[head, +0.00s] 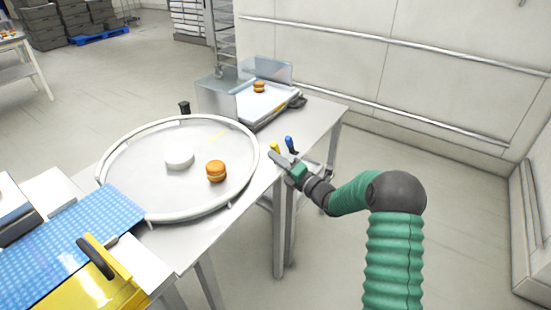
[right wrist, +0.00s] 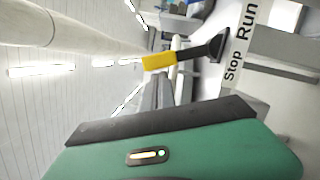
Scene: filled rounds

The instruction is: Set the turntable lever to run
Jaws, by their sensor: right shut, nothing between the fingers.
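The turntable (head: 130,188) is a large round grey disc with a raised white rim, on a metal table. The lever (head: 275,148) has a yellow grip and stands by the turntable's right edge. In the right wrist view the lever (right wrist: 160,61) shows its yellow grip and black stem beside a label reading Stop and Run (right wrist: 240,45); the grip leans toward the Stop side. My right gripper (head: 281,160) is shut and empty, close to the lever at the table's edge. Whether it touches the lever I cannot tell. My left gripper is not in view.
A filled round (head: 216,171) and a white hub (head: 179,158) are on the turntable. Another round (head: 259,87) sits on the tray behind. A blue belt (head: 75,245) is at front left. Floor at right is clear.

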